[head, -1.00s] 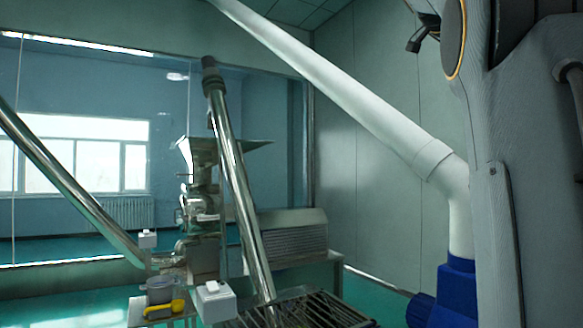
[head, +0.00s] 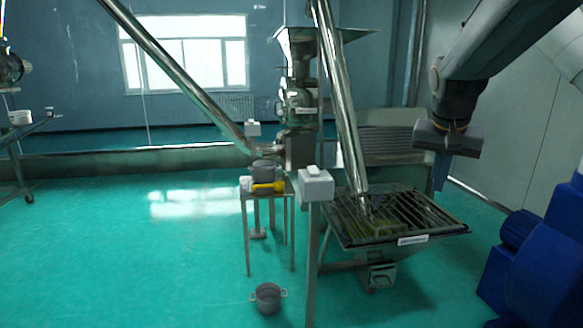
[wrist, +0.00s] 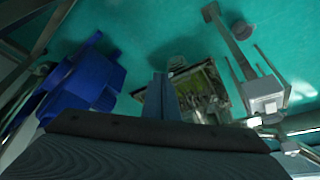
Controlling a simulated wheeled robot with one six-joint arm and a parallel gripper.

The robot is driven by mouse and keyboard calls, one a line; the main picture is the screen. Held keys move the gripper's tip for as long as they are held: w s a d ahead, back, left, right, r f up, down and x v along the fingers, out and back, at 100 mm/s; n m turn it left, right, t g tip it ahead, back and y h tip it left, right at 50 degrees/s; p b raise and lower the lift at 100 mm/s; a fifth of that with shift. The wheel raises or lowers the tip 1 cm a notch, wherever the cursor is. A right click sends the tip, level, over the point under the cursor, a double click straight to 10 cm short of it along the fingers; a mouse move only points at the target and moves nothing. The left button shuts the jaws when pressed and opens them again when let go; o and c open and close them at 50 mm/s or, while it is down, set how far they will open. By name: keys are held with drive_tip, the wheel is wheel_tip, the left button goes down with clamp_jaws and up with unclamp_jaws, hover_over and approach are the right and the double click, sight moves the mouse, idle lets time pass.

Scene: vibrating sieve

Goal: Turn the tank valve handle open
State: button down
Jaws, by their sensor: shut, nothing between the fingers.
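No valve handle can be made out for certain in either view. A steel machine with a hopper on top (head: 300,95) stands at the back centre of the head view; its small fittings are too dim to tell apart. My gripper (head: 440,172) hangs from the upper right in the head view, fingers pointing down, shut and empty. It appears above and to the right of the grated sieve hopper (head: 430,216). In the wrist view the closed fingers (wrist: 162,95) show in front of the grated hopper (wrist: 222,88), with no handle between them.
A blue machine (head: 530,250) stands at the right. A white box (head: 316,184) tops a post beside the grated hopper. A small table holds a dark pot and a yellow item (head: 268,187). Another pot (head: 268,298) is on the floor. The left floor is clear.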

drive_tip(key=s+a+f+n+g+y, duration=0.1)
drive_tip(key=s+a+f+n+g, duration=0.1)
drive_tip(key=s+a+f, duration=0.5)
drive_tip(key=s+a+f+n+g+y, duration=0.1)
drive_tip(key=s+a+f+n, duration=0.3)
drive_tip(key=s+a+f, duration=0.4)
drive_tip(key=s+f+g, duration=0.1)
drive_tip(key=s+f, duration=0.3)
drive_tip(key=s, duration=0.3)
drive_tip(key=shift+a+f+n, duration=0.2)
drive_tip(key=shift+f+n, duration=0.1)
drive_tip(key=shift+f, duration=0.05)
drive_tip(key=shift+s, duration=0.1)
